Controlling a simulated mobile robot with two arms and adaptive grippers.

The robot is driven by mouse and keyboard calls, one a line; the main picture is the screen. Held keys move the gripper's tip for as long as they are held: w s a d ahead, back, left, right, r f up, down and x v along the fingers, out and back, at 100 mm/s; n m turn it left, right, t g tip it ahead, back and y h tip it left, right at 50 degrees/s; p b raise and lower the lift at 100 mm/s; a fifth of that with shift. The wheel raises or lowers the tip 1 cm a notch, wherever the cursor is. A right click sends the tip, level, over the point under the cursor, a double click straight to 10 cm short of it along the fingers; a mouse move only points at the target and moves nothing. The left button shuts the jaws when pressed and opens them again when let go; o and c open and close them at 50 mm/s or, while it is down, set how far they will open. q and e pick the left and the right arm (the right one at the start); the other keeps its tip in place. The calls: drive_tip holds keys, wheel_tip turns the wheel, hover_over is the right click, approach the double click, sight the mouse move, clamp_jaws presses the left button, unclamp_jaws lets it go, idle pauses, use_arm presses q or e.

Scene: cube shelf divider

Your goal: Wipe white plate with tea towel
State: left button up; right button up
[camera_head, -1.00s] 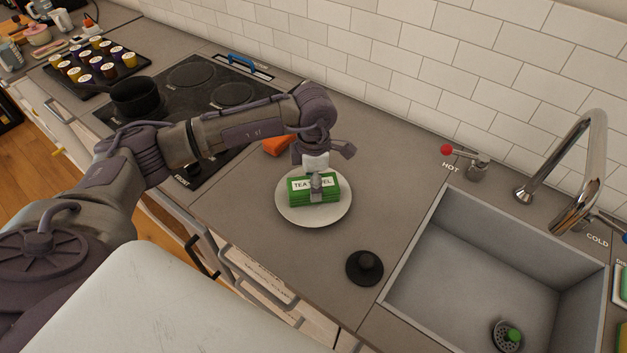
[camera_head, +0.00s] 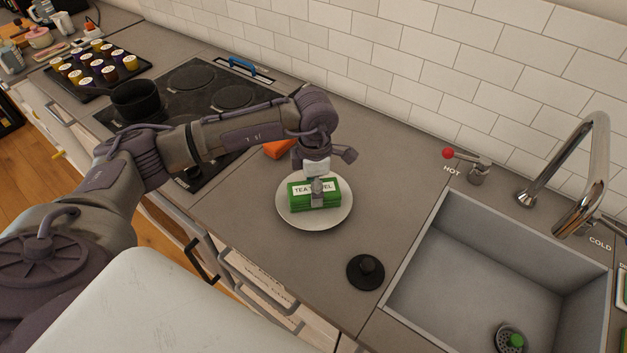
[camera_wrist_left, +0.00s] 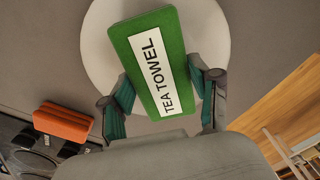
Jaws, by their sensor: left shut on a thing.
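The white plate (camera_head: 314,222) lies on the grey counter between the stove and the sink. The green tea towel (camera_head: 301,205), a block with a white label reading "TEA TOWEL", is on or just over the plate's middle; I cannot tell if it touches. My left gripper (camera_head: 316,190) comes down from above and is shut on the towel. In the left wrist view the fingers (camera_wrist_left: 163,95) sit on both sides of the towel (camera_wrist_left: 150,35), with the plate (camera_wrist_left: 97,45) behind it. My right gripper is not in view.
An orange block (camera_head: 279,148) lies behind the plate, by the stove (camera_head: 215,90). A black round stopper (camera_head: 366,271) sits in front of the plate. The sink (camera_head: 490,280) with its tap (camera_head: 597,150) is on the right. Counter right of the plate is clear.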

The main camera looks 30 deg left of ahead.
use_arm(q)
drive_tip(key=shift+s+d, duration=0.2)
drive_tip(key=shift+s, duration=0.05)
drive_tip(key=shift+w+a+b, duration=0.45)
drive_tip(key=shift+w, duration=0.15)
drive_tip(key=shift+w+a, duration=0.25)
drive_tip(key=shift+w, duration=0.05)
drive_tip(key=shift+s+d, duration=0.7)
drive_tip(key=shift+s, duration=0.2)
